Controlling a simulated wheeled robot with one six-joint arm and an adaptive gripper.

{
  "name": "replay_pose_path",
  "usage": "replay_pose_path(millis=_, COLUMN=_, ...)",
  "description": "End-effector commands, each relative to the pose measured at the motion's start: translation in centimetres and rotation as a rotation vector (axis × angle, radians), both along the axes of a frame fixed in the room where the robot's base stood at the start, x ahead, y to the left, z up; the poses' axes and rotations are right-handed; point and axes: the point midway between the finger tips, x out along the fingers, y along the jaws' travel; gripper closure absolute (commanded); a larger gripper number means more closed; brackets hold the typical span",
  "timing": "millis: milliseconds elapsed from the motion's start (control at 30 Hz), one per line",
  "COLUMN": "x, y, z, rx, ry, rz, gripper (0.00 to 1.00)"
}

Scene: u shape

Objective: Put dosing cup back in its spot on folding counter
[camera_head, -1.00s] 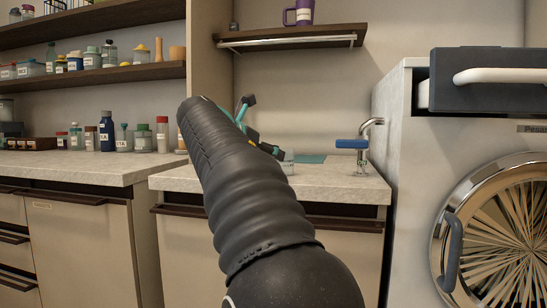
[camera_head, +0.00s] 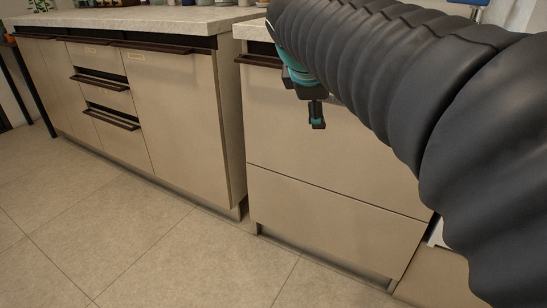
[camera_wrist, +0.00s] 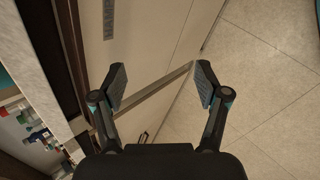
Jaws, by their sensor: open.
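My gripper (camera_wrist: 160,82) is open in the wrist view, with nothing between its fingers. In the head view it (camera_head: 313,108) hangs in front of the cabinet fronts, below counter height, partly hidden by my arm. The dosing cup is not seen in either current view. A light stone countertop (camera_head: 150,19) runs along the top left of the head view. A second counter's edge (camera_head: 250,30) shows beside it, mostly hidden behind my arm. I cannot tell from these frames which is the folding counter.
Beige cabinet fronts (camera_head: 175,115) with dark handles stand below the counters. Drawers (camera_head: 105,118) are set in the left part. The tiled floor (camera_head: 110,235) in front is clear. Several bottles (camera_wrist: 38,132) show at the wrist view's left edge.

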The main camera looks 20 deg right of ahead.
Motion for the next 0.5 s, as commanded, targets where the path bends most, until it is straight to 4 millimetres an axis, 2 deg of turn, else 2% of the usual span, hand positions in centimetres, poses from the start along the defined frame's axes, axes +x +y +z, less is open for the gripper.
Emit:
replay_pose_path(millis=33, x=-2.0, y=1.6, z=-2.2, rx=0.107, ry=-0.043, rz=-0.059, gripper=0.26)
replay_pose_path(millis=200, x=-7.9, y=6.7, z=-9.7, rx=0.485, ry=-0.152, rz=-0.328, gripper=0.26)
replay_pose_path(millis=300, x=-10.9, y=9.0, z=-13.6, rx=0.673, ry=-0.185, rz=-0.493, gripper=0.26)
replay_pose_path(millis=400, x=-13.2, y=10.7, z=-16.5, rx=0.809, ry=-0.200, rz=-0.630, gripper=0.26)
replay_pose_path(millis=500, x=-14.5, y=11.7, z=-18.4, rx=0.893, ry=-0.206, rz=-0.722, gripper=0.26)
